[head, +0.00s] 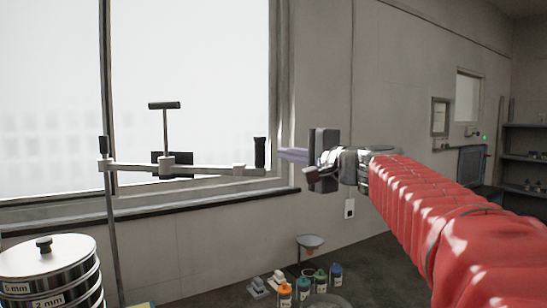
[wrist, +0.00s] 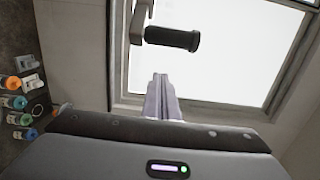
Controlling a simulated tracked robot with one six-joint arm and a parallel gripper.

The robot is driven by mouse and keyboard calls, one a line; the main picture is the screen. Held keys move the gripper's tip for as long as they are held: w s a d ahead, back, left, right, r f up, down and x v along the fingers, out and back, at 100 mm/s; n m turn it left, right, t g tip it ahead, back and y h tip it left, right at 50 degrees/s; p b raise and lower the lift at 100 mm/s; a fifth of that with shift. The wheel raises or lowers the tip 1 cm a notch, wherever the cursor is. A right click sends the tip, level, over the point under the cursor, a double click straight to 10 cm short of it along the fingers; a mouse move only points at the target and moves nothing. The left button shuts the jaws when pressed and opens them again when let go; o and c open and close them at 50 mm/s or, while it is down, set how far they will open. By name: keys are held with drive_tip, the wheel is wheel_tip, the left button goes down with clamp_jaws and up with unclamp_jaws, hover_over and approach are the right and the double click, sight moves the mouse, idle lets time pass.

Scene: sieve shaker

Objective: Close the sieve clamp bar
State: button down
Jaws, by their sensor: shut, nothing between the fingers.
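The clamp bar (head: 210,168) is a grey horizontal arm on an upright post (head: 110,215) in the head view. It reaches to the right from the post, in front of the window. A black T-handled screw (head: 164,106) stands on it. A black upright grip (head: 260,152) is at its right end; it also shows in the wrist view (wrist: 172,39). The sieve stack (head: 62,275) is low at the left, not under the bar's right end. My gripper (head: 281,154) is shut and empty, just right of the grip. The wrist view shows its fingertips (wrist: 160,77) apart from the grip.
Shelves (head: 525,143) stand at the far right. The air around the bar looks clear.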

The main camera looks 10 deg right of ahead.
drive_tip(key=shift+s+a, duration=0.3)
drive_tip(key=shift+a, duration=0.6)
drive_tip(key=shift+s+a, duration=0.3)
drive_tip(key=shift+a, duration=0.6)
drive_tip(key=shift+s+a, duration=0.1)
